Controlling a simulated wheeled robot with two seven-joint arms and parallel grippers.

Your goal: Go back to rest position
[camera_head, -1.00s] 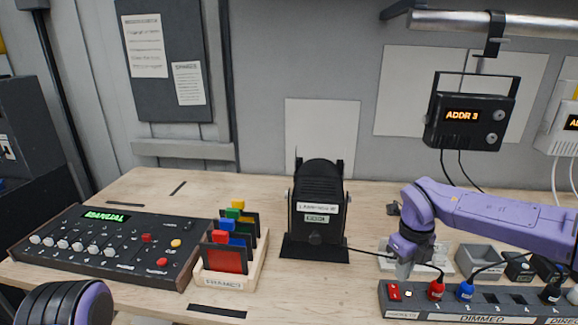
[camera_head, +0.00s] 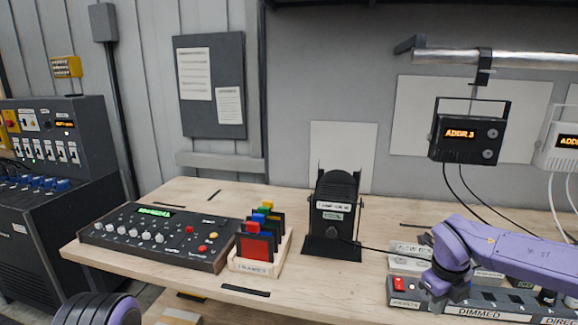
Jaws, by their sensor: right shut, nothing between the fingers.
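My right arm reaches in from the right in purple. My right gripper (camera_head: 455,292) points down over the left part of the dimmed socket strip (camera_head: 480,312). It is shut with nothing seen in it, and its wrist hides part of the strip and its plugs. I cannot tell whether the fingertips touch the strip. A black and purple part of my left arm shows at the bottom left; my left gripper is out of view.
A black lamp (camera_head: 333,215) stands mid-table with its cable running right. A wooden frame holder (camera_head: 262,262) and a control console (camera_head: 160,235) are to its left. A dimmer with an orange display (camera_head: 467,133) hangs from a rail. A dark rack (camera_head: 50,150) stands far left.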

